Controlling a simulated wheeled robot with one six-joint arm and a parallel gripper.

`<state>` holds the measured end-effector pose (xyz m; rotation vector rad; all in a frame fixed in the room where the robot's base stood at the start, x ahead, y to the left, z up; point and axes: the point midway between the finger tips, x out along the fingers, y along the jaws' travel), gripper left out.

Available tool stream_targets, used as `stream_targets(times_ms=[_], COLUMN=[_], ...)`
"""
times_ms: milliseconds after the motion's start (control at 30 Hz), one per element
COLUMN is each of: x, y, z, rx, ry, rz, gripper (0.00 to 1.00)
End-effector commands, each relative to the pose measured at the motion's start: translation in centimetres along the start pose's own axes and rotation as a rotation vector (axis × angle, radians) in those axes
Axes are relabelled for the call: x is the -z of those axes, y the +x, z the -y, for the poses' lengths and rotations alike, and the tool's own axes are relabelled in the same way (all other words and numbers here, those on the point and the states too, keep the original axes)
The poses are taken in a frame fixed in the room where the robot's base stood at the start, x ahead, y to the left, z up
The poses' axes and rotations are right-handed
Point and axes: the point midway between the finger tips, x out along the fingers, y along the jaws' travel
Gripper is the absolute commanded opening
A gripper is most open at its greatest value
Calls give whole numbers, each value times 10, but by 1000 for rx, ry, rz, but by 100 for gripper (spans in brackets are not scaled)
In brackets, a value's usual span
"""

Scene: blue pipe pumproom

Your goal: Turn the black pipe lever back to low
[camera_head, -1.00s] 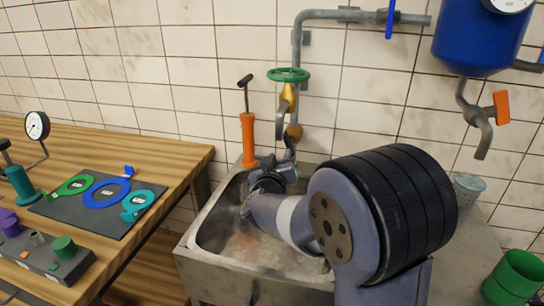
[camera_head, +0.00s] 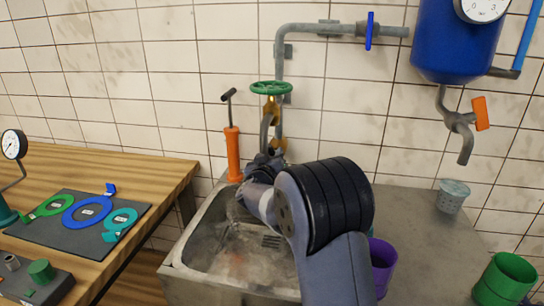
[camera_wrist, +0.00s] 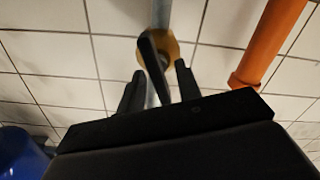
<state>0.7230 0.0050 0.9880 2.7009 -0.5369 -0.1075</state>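The black pipe lever (camera_wrist: 152,58) shows in the wrist view, in front of a round brass fitting (camera_wrist: 171,47) on a grey vertical pipe. My gripper (camera_wrist: 160,71) has its two dark fingers apart, with the lower part of the lever in the gap between them. I cannot tell whether either finger touches it. In the head view my gripper (camera_head: 264,164) is at the wall pipe by the lower brass fitting (camera_head: 278,145), below the green handwheel (camera_head: 270,88). The lever cannot be made out there.
An orange hand pump (camera_head: 233,155) stands just left of my gripper. A metal sink (camera_head: 215,245) lies below my arm. A purple cup (camera_head: 383,262) is partly hidden by my arm. A blue tank (camera_head: 455,45) with an orange-handled tap (camera_head: 481,113) hangs at right. A wooden table (camera_head: 160,175) is at left.

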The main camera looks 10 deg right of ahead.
Motion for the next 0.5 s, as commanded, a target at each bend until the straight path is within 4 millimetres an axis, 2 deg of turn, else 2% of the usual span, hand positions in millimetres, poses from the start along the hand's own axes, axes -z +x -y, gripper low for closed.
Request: stream_targets(times_ms=[267,500], x=[0,0], y=[1,1], z=[0,0], rx=[0,0], ry=[0,0], rz=[0,0], gripper=[33,14])
